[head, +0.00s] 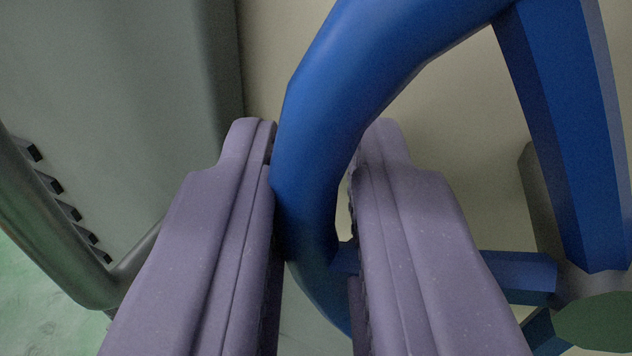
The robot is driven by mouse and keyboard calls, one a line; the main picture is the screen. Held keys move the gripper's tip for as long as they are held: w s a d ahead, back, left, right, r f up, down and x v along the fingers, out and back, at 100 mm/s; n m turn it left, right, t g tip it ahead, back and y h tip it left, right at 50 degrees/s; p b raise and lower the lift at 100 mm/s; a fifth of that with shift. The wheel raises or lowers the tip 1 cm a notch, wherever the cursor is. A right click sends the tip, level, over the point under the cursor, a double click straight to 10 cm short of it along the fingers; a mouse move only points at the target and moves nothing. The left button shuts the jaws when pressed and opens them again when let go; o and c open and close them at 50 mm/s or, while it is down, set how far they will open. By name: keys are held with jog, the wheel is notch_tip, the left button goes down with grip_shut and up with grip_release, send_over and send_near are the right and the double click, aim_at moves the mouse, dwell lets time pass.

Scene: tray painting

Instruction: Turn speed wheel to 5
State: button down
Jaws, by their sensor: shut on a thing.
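The speed wheel (388,42) is a blue handwheel with a thick round rim and flat blue spokes (562,110). Its hub with a dark green cap (600,322) shows at the lower right, cut by the picture edge. My gripper (320,150) has two purple-grey fingers, one on each side of the left part of the rim, and is shut on it. The lower part of the rim is partly hidden behind the fingers. No speed number or pointer shows in this view.
A grey-green panel (130,90) stands at the left, with several dark slots along its edge. A grey tube (50,235) bends in front of it at the far left. A pale cream surface (455,135) lies behind the wheel. Green floor (40,310) shows at the lower left.

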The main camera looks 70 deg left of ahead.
jog(key=shift+r+m+y, duration=0.3)
jog(key=shift+m, duration=0.6)
jog(key=shift+s+b, duration=0.1)
jog(key=shift+b, duration=0.2)
jog(key=c, duration=1.2)
grip_release()
jog(key=shift+r, duration=0.1)
jog(key=p+v, duration=0.1)
jog(key=v, duration=0.6)
jog(key=shift+s+d+p, duration=0.15)
jog(key=shift+d+p, duration=0.2)
jog(key=shift+d, duration=0.05)
